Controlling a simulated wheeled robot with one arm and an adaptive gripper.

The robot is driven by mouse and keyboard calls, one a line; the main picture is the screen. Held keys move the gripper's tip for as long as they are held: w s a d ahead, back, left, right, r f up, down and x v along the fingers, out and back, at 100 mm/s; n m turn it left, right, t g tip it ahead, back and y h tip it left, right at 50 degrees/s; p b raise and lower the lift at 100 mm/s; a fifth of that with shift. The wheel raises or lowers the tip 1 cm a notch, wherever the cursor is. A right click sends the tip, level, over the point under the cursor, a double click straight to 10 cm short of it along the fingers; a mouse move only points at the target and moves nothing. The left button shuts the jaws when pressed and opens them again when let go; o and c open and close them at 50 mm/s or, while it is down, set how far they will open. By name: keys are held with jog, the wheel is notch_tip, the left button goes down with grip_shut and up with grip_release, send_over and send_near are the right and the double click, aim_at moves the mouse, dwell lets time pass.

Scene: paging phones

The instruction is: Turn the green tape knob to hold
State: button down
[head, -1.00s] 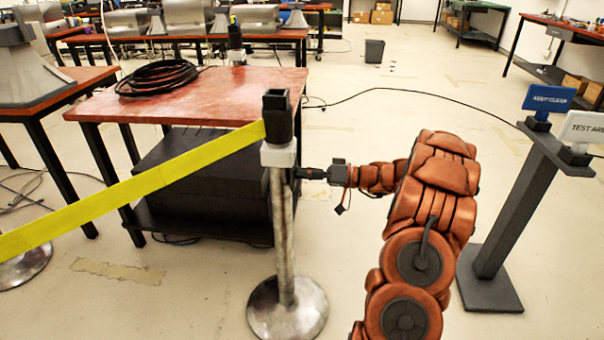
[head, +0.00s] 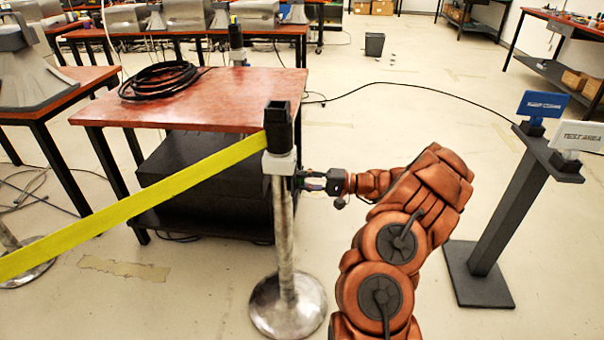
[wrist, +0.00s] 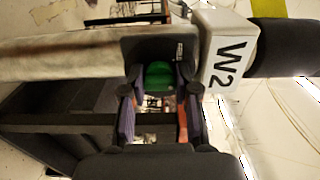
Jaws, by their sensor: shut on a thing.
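The green knob (wrist: 158,75) shows in the wrist view on a dark block beside the white collar marked W2 (wrist: 222,60). My gripper (wrist: 157,97) has its two fingers on either side of the knob and is shut on it. In the head view my gripper (head: 316,181) reaches in from the right at the upper part of the metal post (head: 284,230), just below its white collar (head: 279,161). The knob is too small to tell apart from the fingers there. Its setting marks cannot be read.
Yellow tape (head: 150,199) runs left from the post's black head (head: 278,127). A red-topped table (head: 215,105) with a coiled black cable (head: 160,79) stands behind. A dark stand with a blue sign (head: 543,104) and a white sign (head: 579,137) is at right.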

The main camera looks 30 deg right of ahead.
jog(key=m+p, duration=0.4)
jog(key=m, duration=0.1)
jog(key=shift+m, duration=0.3)
jog(key=shift+f+m+p, duration=0.1)
jog(key=shift+m+p, duration=0.75)
jog(key=shift+m, duration=0.75)
jog(key=c, duration=0.8)
grip_release()
jog(key=shift+c, duration=0.2)
jog(key=v, duration=1.2)
